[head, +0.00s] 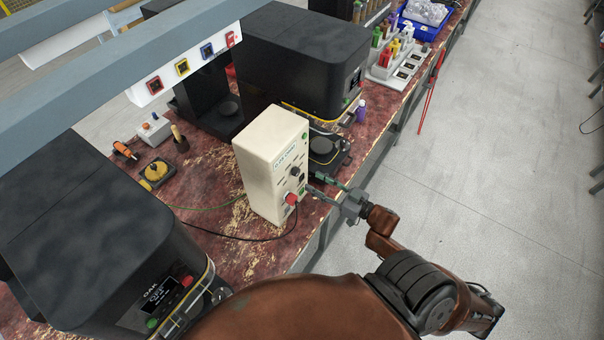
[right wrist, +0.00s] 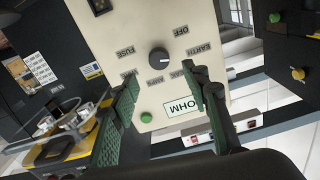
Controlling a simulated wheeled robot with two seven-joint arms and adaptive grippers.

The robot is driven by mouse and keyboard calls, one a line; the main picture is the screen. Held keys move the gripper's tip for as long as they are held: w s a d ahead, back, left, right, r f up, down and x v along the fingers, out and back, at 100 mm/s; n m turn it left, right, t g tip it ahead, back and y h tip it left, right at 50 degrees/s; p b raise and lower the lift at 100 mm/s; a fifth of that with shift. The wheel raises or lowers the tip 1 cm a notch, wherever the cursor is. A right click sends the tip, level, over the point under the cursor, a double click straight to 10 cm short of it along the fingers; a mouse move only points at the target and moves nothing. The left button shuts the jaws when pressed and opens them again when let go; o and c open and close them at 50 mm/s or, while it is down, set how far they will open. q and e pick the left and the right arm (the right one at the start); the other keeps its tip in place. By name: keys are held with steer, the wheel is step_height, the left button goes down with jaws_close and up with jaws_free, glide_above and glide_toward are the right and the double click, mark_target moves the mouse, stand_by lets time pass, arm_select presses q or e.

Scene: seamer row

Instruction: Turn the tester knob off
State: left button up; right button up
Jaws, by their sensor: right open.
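The tester is a cream box (head: 262,158) standing upright near the bench's front edge. Its dark round knob (head: 294,171) is on the front panel. In the right wrist view the knob (right wrist: 159,58) is surrounded by upside-down labels, including OFF at upper right, EARTH and FUSE. My right gripper (head: 314,184) is open in front of the panel. Its green-padded fingers (right wrist: 160,78) are spread to either side below the knob in the right wrist view; no contact is visible. My left gripper is not in view.
A red knob (head: 291,199) sits low on the tester, with a dark cable from the panel across the bench (head: 215,215). Black machines (head: 300,60) stand on both sides. A grey beam (head: 110,85) hangs overhead. The floor (head: 500,150) at right is clear.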

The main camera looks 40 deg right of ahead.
mark_target(298, 173)
steer(key=x, duration=0.7)
steer(key=shift+f+p, duration=0.1)
steer(key=shift+p, duration=0.3)
steer(key=shift+c, duration=0.2)
steer(key=c, duration=1.1)
